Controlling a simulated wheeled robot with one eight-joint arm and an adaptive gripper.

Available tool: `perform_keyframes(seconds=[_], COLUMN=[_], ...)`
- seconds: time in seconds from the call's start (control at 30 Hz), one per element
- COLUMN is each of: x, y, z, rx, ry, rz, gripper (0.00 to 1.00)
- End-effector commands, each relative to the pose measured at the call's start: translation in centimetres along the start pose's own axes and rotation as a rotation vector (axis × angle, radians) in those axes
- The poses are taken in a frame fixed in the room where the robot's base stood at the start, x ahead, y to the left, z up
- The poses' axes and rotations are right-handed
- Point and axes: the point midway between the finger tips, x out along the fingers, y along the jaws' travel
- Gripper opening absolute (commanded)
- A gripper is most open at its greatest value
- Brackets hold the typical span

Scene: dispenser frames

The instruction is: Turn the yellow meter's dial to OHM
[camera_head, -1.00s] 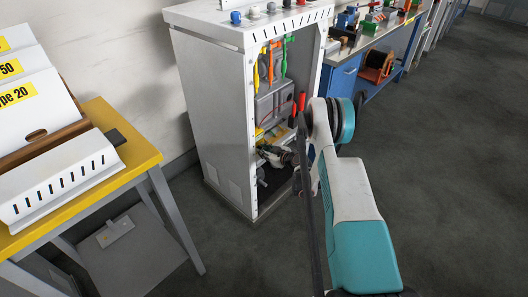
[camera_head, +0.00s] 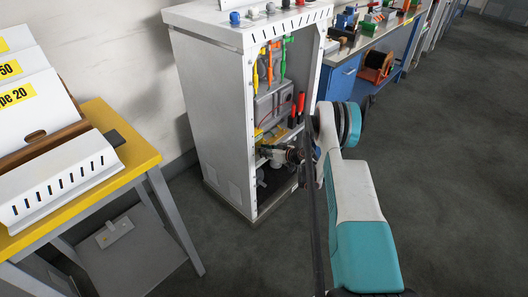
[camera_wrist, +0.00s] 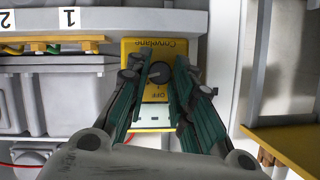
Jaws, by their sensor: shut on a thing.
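The yellow meter (camera_wrist: 133,47) fills the middle of the wrist view, with its lettering upside down. Its round black dial (camera_wrist: 159,72) faces me, with the word OFF printed below it in the picture. I cannot read an OHM mark. A pale display strip shows below that. My gripper (camera_wrist: 162,68) has its two green-and-dark fingers on either side of the dial, shut on it. The fingers hide the meter's sides. In the head view my gripper (camera_head: 281,154) reaches into the open grey cabinet; I cannot make out the meter clearly there.
The cabinet (camera_head: 212,115) has side walls close around my arm. Grey boxes (camera_wrist: 62,95) and a shelf labelled 1 and 2 lie left of the meter, and a yellow ledge (camera_wrist: 287,142) lies to the right. A yellow-edged table (camera_head: 135,165) stands left; open floor is at right.

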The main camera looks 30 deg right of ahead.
Motion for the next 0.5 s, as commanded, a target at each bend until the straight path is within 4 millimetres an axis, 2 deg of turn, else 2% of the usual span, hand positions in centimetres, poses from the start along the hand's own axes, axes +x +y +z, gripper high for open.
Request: perform_keyframes(seconds=[0.27, 0.3, 0.33, 0.5], x=[-0.02, -0.02, -0.02, -0.02], y=[0.03, 0.04, 0.04, 0.03], z=[-0.05, -0.05, -0.05, -0.03], rx=[0.001, 0.001, 0.001, 0.0], ry=[0.001, 0.001, 0.001, 0.001], rz=[0.0, 0.0, 0.0, 0.0], gripper=[0.0, 0.24, 0.3, 0.3])
